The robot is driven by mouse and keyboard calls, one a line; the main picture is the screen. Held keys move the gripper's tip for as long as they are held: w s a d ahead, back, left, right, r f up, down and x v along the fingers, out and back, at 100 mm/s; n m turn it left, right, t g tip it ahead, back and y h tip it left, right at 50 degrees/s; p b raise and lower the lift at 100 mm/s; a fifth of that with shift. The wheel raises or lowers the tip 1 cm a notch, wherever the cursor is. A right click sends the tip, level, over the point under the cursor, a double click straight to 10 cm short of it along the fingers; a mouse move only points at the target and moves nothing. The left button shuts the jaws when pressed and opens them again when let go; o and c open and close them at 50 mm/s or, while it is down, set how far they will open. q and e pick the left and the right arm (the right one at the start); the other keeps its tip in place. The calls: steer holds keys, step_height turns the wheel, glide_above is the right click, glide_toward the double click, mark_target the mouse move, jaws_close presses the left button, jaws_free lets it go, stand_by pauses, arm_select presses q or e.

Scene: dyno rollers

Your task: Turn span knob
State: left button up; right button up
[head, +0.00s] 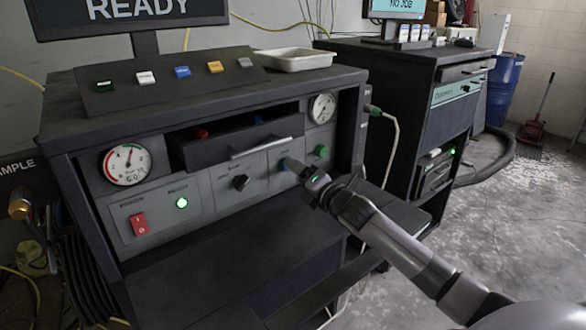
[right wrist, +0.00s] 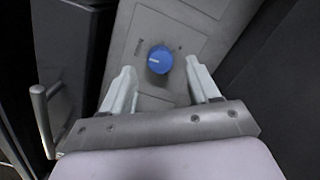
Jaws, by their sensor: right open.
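My right gripper (head: 292,167) reaches in from the right to the grey front panel (head: 220,204) of the console. In the right wrist view its two fingers (right wrist: 160,67) are open, one on each side of a round blue knob (right wrist: 160,60) with a white pointer line. Gaps show between the fingers and the knob, and I cannot tell how far ahead of the fingertips it lies. In the head view the gripper mostly hides this knob. A black knob (head: 241,182) sits to its left on the panel. The labels are too small to read. My left gripper is not in view.
An open drawer (head: 230,145) with a light handle juts out just above the knobs. A green button (head: 321,151) is right of the gripper. A red switch (head: 139,223) and gauge (head: 126,164) are left. A dark shelf (head: 200,280) extends below the panel.

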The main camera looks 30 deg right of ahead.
steer(key=shift+w, duration=1.35)
steer(key=c, duration=1)
steer(key=shift+c, duration=0.2)
steer(key=shift+n, duration=0.3)
